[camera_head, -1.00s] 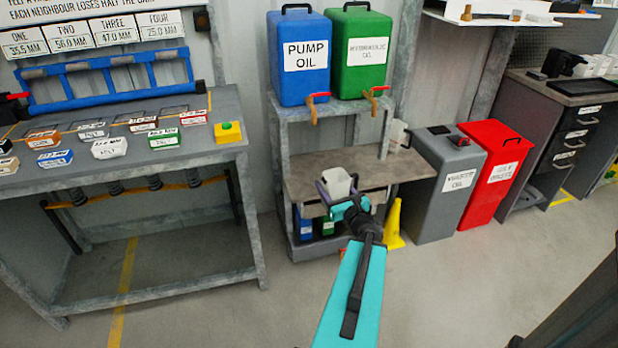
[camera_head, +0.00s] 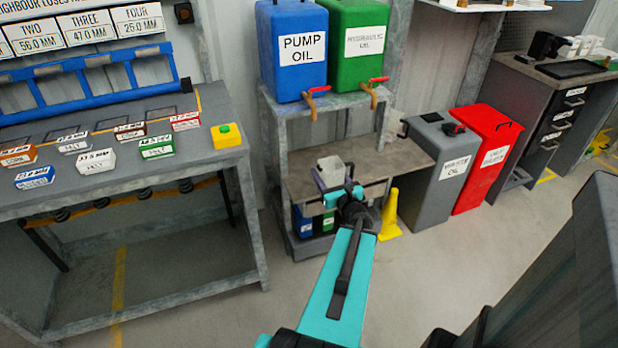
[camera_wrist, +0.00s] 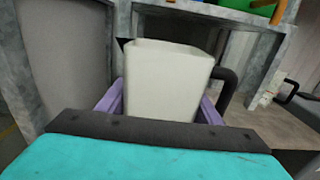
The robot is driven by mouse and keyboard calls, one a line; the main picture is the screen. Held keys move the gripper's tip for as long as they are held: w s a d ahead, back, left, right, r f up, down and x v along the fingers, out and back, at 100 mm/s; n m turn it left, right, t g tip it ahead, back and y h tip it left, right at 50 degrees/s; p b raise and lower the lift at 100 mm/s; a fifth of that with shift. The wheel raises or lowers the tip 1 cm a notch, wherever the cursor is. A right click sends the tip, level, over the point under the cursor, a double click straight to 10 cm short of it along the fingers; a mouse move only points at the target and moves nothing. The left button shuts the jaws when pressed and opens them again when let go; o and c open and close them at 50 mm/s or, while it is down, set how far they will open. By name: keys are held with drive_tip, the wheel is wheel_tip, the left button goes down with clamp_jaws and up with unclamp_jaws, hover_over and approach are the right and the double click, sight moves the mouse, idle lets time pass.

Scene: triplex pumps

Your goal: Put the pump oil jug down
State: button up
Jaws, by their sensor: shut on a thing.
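The jug is a pale, open-topped vessel (camera_head: 331,171) with a dark handle on its right side. It also fills the middle of the wrist view (camera_wrist: 166,82), upright. My gripper (camera_head: 335,190) is shut on the jug, with purple fingers on both sides of it in the wrist view. In the head view the jug shows in front of the lower shelf (camera_head: 375,168) of the oil stand. I cannot tell whether its base touches the shelf.
A blue pump oil tank (camera_head: 296,65) and a green hydraulic oil tank (camera_head: 355,55) stand above, with red-handled taps. Another pale jug (camera_head: 392,127) stands at the shelf's right. Grey (camera_head: 440,165) and red (camera_head: 488,155) bins and a yellow cone (camera_head: 391,212) are to the right.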

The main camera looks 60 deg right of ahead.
drive_tip(key=shift+w, duration=0.2)
drive_tip(key=shift+w+f+b, duration=0.15)
drive_tip(key=shift+b, duration=0.45)
drive_tip(key=w+d+b, duration=0.1)
drive_tip(key=b, duration=0.3)
drive_tip(key=shift+f, duration=0.15)
drive_tip(key=b, duration=0.2)
drive_tip(key=shift+w+d+b, duration=0.25)
drive_tip(key=shift+w+b, duration=0.05)
drive_tip(key=shift+w, duration=0.05)
drive_tip(key=b+x, duration=0.1)
drive_tip(key=x, duration=1.2)
drive_tip(key=shift+d+f, duration=0.4)
drive_tip(key=shift+f, duration=0.05)
drive_tip(key=shift+s+f, duration=0.1)
